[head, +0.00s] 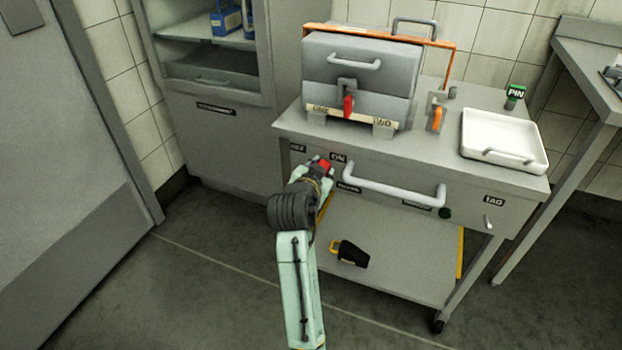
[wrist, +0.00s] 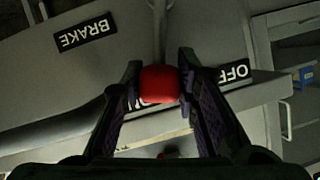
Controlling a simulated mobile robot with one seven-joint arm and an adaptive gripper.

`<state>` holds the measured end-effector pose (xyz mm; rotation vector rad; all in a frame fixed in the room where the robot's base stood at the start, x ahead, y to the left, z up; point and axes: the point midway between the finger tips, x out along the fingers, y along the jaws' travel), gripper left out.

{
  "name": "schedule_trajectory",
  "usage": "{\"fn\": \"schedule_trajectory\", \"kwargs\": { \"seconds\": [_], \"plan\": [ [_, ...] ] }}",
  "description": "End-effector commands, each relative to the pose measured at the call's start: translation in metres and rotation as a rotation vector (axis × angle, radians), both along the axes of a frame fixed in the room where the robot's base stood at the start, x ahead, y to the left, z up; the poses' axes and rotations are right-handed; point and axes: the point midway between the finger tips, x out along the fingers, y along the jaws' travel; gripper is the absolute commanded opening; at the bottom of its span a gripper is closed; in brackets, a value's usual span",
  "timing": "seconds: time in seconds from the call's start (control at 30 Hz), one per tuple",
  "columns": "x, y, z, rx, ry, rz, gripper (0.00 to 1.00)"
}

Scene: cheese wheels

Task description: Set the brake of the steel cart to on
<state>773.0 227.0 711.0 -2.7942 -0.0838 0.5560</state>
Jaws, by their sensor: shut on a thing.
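The steel cart (head: 455,175) stands ahead of me. Its brake lever has a red knob (head: 325,165) on the front panel, near the ON label (head: 338,157) and right of the OFF label (head: 298,148). My gripper (head: 320,172) is shut on this knob. In the wrist view the red knob (wrist: 158,84) sits between both fingers, with its thin grey stem (wrist: 159,30) running upward. The OFF label (wrist: 234,74) shows upside down at right and the BRAKE label (wrist: 88,35) at left. The ON label is mostly hidden behind the knob and left finger.
A white push handle (head: 390,194) juts from the cart front, right of my gripper. A grey case (head: 360,80) with a red-handled latch and a white tray (head: 503,140) stand on top. A black-and-yellow object (head: 349,253) lies on the lower shelf. Open floor lies left.

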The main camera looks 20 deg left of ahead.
Motion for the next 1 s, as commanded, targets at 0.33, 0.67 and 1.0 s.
{"fn": "schedule_trajectory", "kwargs": {
  "seconds": [0.33, 0.67, 1.0],
  "plan": [
    [0.003, -0.015, -0.006, 0.188, -0.003, -0.002, 0.00],
    [0.004, -0.019, -0.007, 0.244, -0.003, -0.003, 0.00],
    [0.004, -0.020, -0.007, 0.246, -0.004, -0.004, 0.00]
  ]
}}
